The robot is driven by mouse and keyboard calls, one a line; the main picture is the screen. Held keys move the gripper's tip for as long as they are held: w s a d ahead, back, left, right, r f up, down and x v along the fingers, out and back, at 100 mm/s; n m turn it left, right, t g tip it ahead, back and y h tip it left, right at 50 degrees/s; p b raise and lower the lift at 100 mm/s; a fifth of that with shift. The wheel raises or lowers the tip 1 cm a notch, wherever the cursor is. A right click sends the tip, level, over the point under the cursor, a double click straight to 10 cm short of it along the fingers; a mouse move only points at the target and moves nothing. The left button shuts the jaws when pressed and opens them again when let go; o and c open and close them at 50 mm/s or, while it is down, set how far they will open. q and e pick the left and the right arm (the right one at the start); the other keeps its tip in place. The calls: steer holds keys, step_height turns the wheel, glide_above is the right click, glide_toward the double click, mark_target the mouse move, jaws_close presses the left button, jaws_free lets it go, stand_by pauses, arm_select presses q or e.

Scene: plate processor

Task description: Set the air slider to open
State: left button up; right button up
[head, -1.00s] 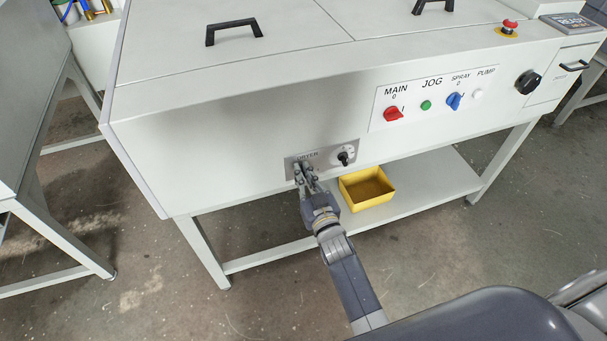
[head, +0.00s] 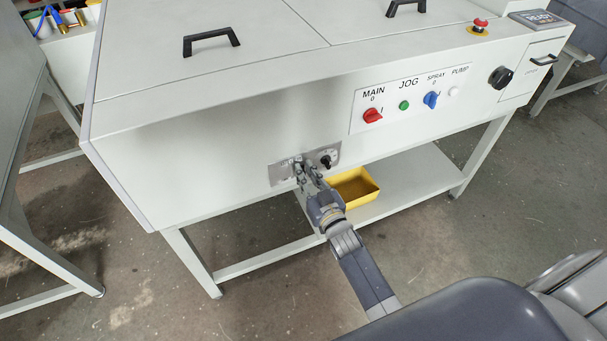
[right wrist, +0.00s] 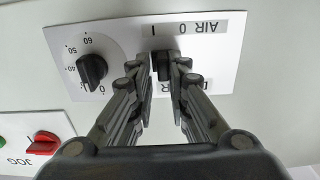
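The air slider (right wrist: 162,65) is a small black handle on a grey plate (right wrist: 218,62), upside down in the right wrist view. The handle stands near the "I" mark, left of the "0" there. My right gripper (right wrist: 158,66) has its fingers apart, one on each side of the handle. The right-hand finger in that view is close against it; a small gap shows at the other. I cannot tell for sure whether it touches. In the head view my right gripper (head: 304,168) is at the plate (head: 280,175) and hides the slider. My left gripper is out of view.
A black dial (right wrist: 92,69) sits on the same plate beside the fingers; it also shows in the head view (head: 326,162). Red MAIN (head: 372,115) and blue SPRAY (head: 431,99) knobs are up and right. A yellow bin (head: 357,190) stands on the shelf below.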

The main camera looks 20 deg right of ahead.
steer(key=shift+o, duration=0.4)
steer(key=shift+d, duration=0.15)
steer(key=s, duration=1.2)
steer(key=shift+d, duration=0.2)
